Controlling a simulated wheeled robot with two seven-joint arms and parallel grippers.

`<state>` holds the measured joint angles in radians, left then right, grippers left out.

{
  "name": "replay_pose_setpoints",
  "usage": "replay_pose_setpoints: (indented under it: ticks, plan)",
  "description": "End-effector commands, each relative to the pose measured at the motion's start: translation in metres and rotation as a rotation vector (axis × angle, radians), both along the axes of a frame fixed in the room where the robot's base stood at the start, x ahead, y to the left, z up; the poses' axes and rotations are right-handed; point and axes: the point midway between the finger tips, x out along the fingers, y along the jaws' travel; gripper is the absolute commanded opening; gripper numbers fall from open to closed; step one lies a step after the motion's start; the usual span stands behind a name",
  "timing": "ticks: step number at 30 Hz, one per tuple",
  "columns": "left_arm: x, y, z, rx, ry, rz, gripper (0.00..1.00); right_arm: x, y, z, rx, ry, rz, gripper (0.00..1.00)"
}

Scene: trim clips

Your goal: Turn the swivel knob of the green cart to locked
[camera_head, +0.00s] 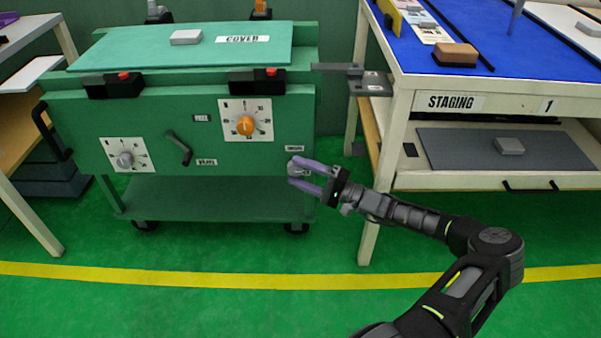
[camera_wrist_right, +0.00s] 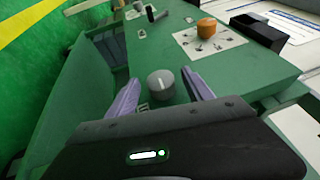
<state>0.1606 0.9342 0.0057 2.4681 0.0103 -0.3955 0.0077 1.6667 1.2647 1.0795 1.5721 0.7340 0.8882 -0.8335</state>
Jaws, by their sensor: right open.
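The green cart (camera_head: 90,116) stands at the left centre with its front panel facing me. A small grey round knob (camera_head: 297,170), which looks like the swivel knob, is at the panel's lower right under a small label too small to read. In the right wrist view the knob (camera_wrist_right: 160,84) has a pale pointer line on its face. My right gripper (camera_head: 293,173) is open, its two purple fingers on either side of the knob with gaps showing in the wrist view. Whether the fingertips reach past the knob's face is unclear. My left gripper is out of view.
The panel also carries an orange dial (camera_head: 246,126), a silver dial (camera_head: 124,160) and a dark crank handle (camera_head: 180,150). A green cover (camera_head: 130,50) lies on top. The staging table (camera_head: 399,130) stands close at right. The floor in front is clear.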

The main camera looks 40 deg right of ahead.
Motion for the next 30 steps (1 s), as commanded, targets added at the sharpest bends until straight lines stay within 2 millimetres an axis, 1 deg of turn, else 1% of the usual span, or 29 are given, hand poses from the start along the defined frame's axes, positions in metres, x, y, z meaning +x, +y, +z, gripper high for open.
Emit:
replay_pose_setpoints:
  ticks: [5, 8, 11, 18, 21, 25, 30]
  plan:
    - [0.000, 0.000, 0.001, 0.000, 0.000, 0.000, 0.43, -0.001, -0.001, 0.000, -0.001, 0.001, -0.002, 0.59]
    - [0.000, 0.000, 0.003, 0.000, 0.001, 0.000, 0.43, -0.004, -0.004, 0.000, -0.001, 0.001, -0.003, 0.59]
    - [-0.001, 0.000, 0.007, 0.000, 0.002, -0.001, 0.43, -0.013, -0.009, -0.001, -0.002, 0.002, -0.003, 0.59]
    - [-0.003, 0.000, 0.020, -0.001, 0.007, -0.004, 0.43, -0.048, -0.029, -0.007, -0.001, 0.002, -0.004, 0.59]
    - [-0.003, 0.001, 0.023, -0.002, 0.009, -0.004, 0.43, -0.059, -0.035, -0.010, 0.000, 0.001, -0.002, 0.59]
    - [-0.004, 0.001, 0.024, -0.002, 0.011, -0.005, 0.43, -0.066, -0.038, -0.012, 0.000, 0.001, -0.001, 0.59]
    - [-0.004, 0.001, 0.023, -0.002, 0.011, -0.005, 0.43, -0.067, -0.039, -0.013, 0.000, 0.000, 0.000, 0.59]
